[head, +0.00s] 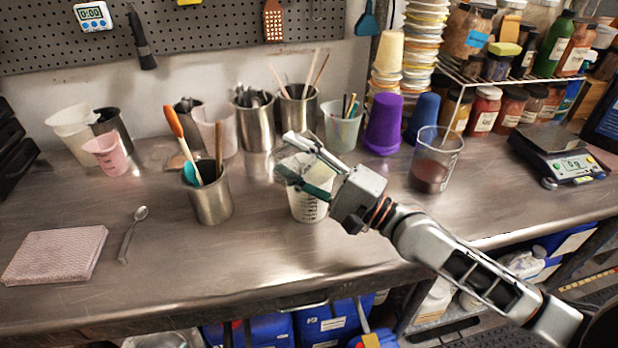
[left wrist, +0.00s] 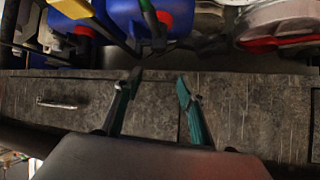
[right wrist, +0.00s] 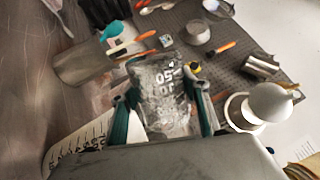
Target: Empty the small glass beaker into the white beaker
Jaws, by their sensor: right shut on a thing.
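My right gripper (head: 305,178) is shut on the small glass beaker (head: 289,167), which is clear with white markings. In the right wrist view the small glass beaker (right wrist: 166,98) sits between the two green-padded fingers. It looks tilted and is held over the white beaker (head: 307,209), which stands on the metal bench. The white beaker's graduated wall also shows in the right wrist view (right wrist: 75,143). The gripper hides much of its mouth, and I cannot tell what either beaker contains. My left gripper (left wrist: 158,78) is open and empty, in front of the grey drawer fronts.
A steel pot (head: 209,196) with a spatula stands just left of the white beaker. A larger clear beaker (head: 436,160) with dark contents stands to the right. Purple cups (head: 383,125) and several utensil pots are behind. A folded cloth (head: 55,254) and spoon (head: 132,234) lie at left.

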